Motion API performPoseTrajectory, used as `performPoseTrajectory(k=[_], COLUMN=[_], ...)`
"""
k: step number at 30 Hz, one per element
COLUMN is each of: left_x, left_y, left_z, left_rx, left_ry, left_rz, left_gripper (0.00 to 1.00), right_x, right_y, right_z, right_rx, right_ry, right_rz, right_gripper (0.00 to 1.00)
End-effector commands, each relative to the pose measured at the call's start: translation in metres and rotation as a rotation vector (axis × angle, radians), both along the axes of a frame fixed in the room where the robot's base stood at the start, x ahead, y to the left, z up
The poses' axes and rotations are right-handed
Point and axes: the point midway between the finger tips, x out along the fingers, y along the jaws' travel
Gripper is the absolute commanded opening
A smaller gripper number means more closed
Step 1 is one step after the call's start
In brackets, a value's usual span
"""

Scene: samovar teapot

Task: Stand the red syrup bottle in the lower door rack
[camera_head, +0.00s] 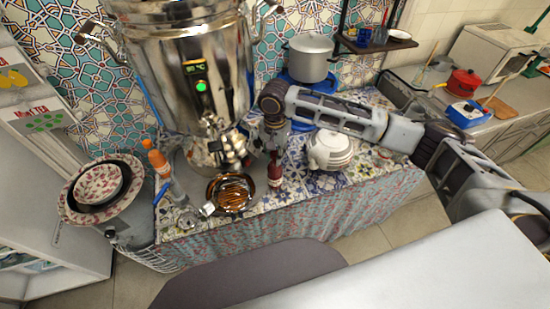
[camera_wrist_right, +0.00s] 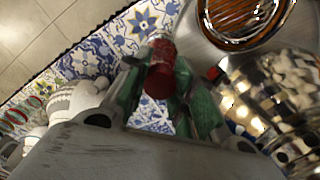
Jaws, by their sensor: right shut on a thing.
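The red syrup bottle (camera_head: 275,172) stands upright at the front of the tiled counter, right of a glass dish. My right gripper (camera_head: 273,150) comes down on it from above and is shut on its top. In the right wrist view the bottle's red top (camera_wrist_right: 160,68) sits between the green fingertips of my right gripper (camera_wrist_right: 166,85). I cannot tell whether the base still touches the counter. A white wire rack (camera_head: 148,258) hangs low at the counter's left end; I cannot tell whether it is the lower door rack. My left gripper is not in view.
A large steel samovar (camera_head: 185,85) stands behind left. The amber glass dish (camera_head: 231,193), an orange-topped bottle (camera_head: 158,162) and a white teapot (camera_head: 330,150) are close by.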

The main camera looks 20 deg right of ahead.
Motion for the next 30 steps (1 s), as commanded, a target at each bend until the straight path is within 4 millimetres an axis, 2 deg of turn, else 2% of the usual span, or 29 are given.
performPoseTrajectory(k=[15,21,30], left_x=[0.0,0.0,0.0], left_y=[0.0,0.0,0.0], left_z=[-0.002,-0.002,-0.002], left_rx=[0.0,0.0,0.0], left_ry=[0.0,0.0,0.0], left_rz=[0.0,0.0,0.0], left_gripper=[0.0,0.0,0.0], right_x=[0.0,0.0,0.0], right_y=[0.001,0.001,0.0], right_z=[0.071,0.083,0.085], right_rx=[0.002,0.001,0.001], right_ry=[-0.002,-0.002,-0.001], right_rz=[0.001,0.001,0.0], right_gripper=[0.0,0.0,0.0])
